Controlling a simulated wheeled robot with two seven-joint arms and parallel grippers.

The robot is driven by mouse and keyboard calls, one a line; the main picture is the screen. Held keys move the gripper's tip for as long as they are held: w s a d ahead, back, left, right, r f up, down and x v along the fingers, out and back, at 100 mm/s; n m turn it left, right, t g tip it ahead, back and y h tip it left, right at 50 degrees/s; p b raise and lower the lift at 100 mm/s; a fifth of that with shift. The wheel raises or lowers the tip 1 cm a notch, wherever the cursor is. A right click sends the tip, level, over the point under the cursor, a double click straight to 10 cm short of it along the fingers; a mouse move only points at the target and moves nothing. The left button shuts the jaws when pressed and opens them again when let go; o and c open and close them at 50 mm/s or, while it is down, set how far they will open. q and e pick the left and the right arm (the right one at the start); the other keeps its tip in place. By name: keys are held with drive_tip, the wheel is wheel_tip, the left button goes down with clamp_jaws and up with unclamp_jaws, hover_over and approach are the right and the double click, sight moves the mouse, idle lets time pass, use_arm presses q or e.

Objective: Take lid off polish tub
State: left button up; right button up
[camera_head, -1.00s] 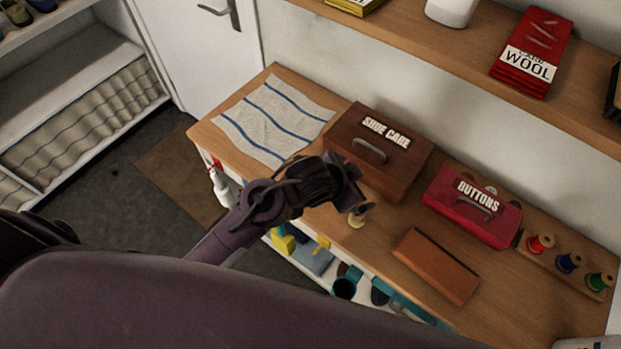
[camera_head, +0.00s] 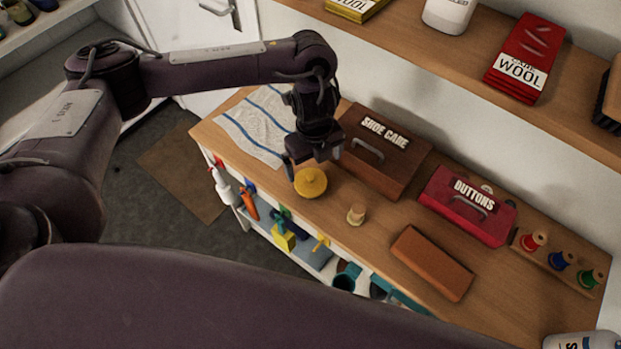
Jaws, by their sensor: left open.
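The polish tub (camera_head: 310,185) appears as a small round yellow shape on the wooden counter, left of the shoe care box. Its yellow top looks like a lid with a small raised middle; the seam to the tub cannot be made out. My left gripper (camera_head: 313,163) points down just behind and above the tub, with its fingers apart and nothing between them. Whether a finger touches the tub cannot be told. My right gripper is not in view.
A brown shoe care box (camera_head: 383,150) stands close to the right of my gripper. A striped cloth (camera_head: 250,125) lies to the left. A small wooden stub (camera_head: 356,215), a brown block (camera_head: 432,262), a red buttons box (camera_head: 467,205) and thread spools (camera_head: 562,259) stand further right.

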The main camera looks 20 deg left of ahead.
sight(311, 176)
use_arm(q)
drive_tip(key=shift+a+f, duration=0.15)
drive_tip(key=shift+a, duration=0.2)
wheel_tip(311, 176, down, 6)
drive_tip(key=p, duration=0.3)
drive_tip(key=shift+w+a+f, duration=0.1)
drive_tip(key=shift+a+f, duration=0.05)
drive_tip(key=shift+f, duration=0.05)
drive_tip(key=shift+f+p, duration=0.3)
drive_tip(key=shift+f, duration=0.1)
drive_tip(key=c, duration=1.1)
